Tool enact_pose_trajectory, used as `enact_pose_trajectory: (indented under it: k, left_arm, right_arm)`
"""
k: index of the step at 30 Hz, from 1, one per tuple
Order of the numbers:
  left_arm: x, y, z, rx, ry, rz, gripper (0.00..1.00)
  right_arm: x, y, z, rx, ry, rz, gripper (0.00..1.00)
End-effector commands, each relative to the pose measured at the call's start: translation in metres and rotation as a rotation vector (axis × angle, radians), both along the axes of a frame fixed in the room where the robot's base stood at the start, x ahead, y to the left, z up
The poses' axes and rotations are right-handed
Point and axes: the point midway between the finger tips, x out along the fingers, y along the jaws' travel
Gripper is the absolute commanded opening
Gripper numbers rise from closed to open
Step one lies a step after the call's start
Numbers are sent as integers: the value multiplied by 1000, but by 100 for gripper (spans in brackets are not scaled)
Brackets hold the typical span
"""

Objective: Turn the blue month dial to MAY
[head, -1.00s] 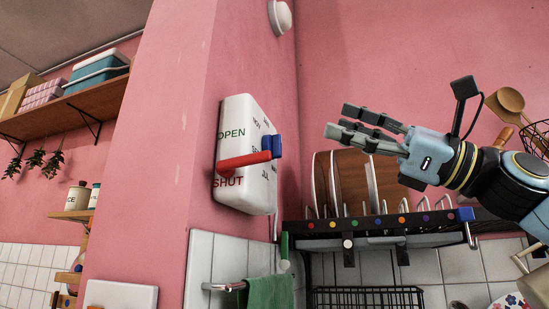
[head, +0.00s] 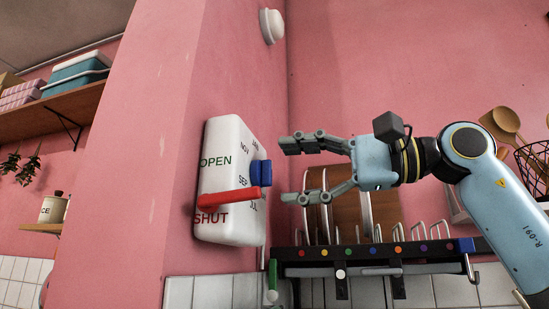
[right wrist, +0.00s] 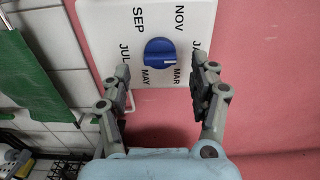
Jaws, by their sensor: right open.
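The blue month dial (head: 261,172) stands out from the right side of a white box (head: 222,150) on the pink wall. In the right wrist view the dial (right wrist: 160,53) has a raised grip bar lying roughly level across the picture. Month labels ring it: NOV and SEP above, JUL at left, MAY and MAR below, JAN partly behind a finger. My left gripper is out of view.
A red lever (head: 230,198) sticks out of the box's front just left of the dial, between OPEN and SHUT. Below my right gripper is a black rack rail (head: 360,252) with boards and wire dividers. A green cloth (right wrist: 25,75) hangs nearby.

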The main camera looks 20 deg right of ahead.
Motion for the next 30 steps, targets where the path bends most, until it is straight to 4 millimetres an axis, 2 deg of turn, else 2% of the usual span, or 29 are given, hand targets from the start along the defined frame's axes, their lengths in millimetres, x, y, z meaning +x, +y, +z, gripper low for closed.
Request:
enact_pose_trajectory:
  k: [3,9,21,30]
  left_arm:
    - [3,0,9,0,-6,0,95]
    - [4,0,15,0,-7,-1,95]
    - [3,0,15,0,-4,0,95]
    - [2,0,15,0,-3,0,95]
  right_arm:
    - [7,13,3,5,0,4,62]
    - [17,26,1,1,0,1,62]
    - [20,30,0,1,1,0,60]
    - [20,30,0,1,1,0,21]
